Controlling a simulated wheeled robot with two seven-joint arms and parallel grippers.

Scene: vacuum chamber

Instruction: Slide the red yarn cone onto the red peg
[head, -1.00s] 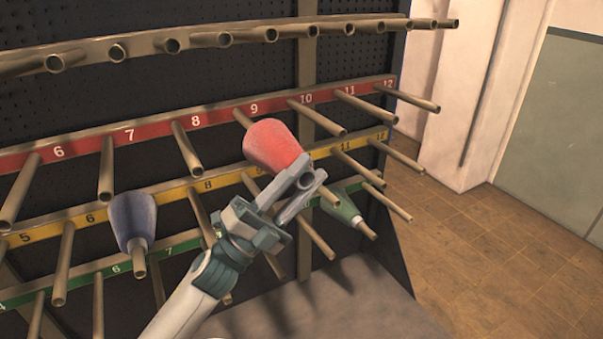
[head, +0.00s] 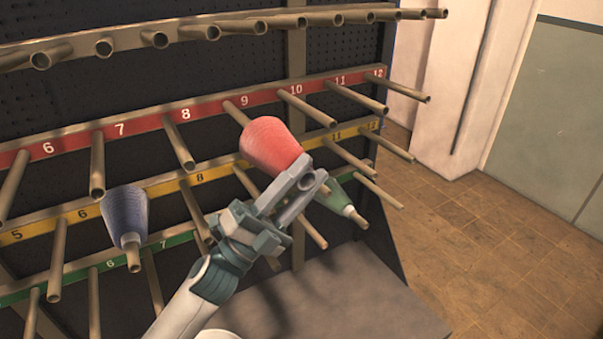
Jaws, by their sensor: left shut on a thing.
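The red yarn cone (head: 268,143) is at peg 9 of the red-labelled row (head: 208,108), its wide end toward the rack and its narrow end toward me. The inner part of the number 9 peg (head: 234,111) shows between the rail and the cone; its outer part is hidden. I cannot tell whether the peg runs inside the cone or behind it. My left gripper (head: 298,182) is shut on the cone at its narrow end. My right gripper is not in view.
A blue cone (head: 126,213) sits on a yellow-row peg at left. A green cone (head: 338,196) is close to the right of my left gripper. Bare pegs (head: 308,109) stick out around the red cone. Open floor (head: 480,235) lies to the right.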

